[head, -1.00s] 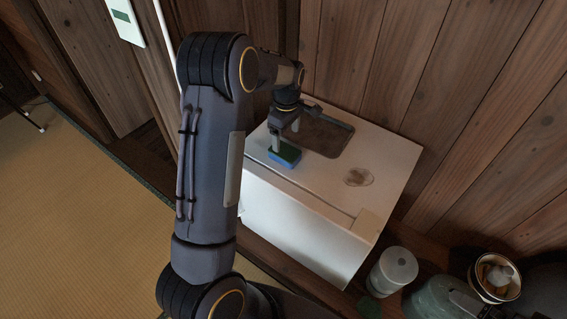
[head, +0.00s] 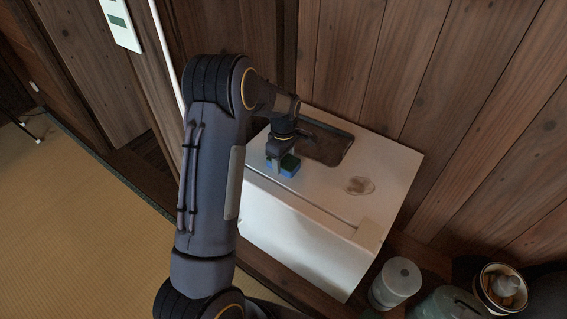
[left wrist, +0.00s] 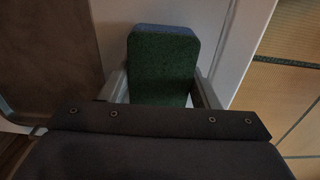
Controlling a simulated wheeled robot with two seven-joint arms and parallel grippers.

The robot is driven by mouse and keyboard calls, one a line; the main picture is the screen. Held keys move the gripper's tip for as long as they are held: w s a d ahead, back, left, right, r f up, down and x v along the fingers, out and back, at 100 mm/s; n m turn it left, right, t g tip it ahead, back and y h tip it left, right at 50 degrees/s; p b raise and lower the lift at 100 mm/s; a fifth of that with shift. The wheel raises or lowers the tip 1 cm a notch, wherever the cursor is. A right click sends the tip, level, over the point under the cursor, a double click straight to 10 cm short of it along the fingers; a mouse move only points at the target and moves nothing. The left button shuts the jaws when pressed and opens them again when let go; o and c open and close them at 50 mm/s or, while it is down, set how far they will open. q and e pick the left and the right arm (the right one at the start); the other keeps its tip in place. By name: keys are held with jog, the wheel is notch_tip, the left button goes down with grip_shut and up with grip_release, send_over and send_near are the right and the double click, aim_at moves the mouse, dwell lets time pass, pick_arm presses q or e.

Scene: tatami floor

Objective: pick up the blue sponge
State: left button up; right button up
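The blue sponge (head: 289,170) has a green top face and lies on the white cabinet top. In the left wrist view its green face (left wrist: 162,70) fills the middle, with a blue strip at the far edge. My left gripper (head: 279,160) is down at the sponge, with one finger on each side of it. Both fingers are very close to its sides. I cannot tell whether they press on it or only straddle it. The sponge shows no clear lift from the surface. My right gripper is not in view.
The white cabinet (head: 318,215) has a dark rectangular recess (head: 325,145) behind the sponge and a small clear round dish (head: 359,186) to the right. A wooden wall stands behind. A white canister (head: 396,283) and a bowl (head: 501,286) stand at lower right.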

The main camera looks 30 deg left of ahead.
aim_at(283, 160)
pick_arm(q)
jog(key=c, duration=0.5)
jog(key=shift+r, duration=0.1)
jog(key=shift+r+p, duration=0.35)
jog(key=shift+r, duration=0.2)
notch_tip(283, 160, up, 3)
jog(key=shift+s+f+p, duration=0.1)
jog(key=shift+s+p, duration=0.05)
jog(key=shift+p, duration=0.45)
jog(key=s+r+p, duration=0.1)
jog(key=s+r, duration=0.2)
jog(key=s, duration=0.1)
jog(key=s+r+p, duration=0.1)
jog(key=s+r, duration=0.2)
jog(key=s, duration=0.2)
jog(key=s+a+r+p, duration=0.1)
jog(key=s+r, duration=0.2)
jog(key=s, duration=0.1)
jog(key=shift+s, duration=0.35)
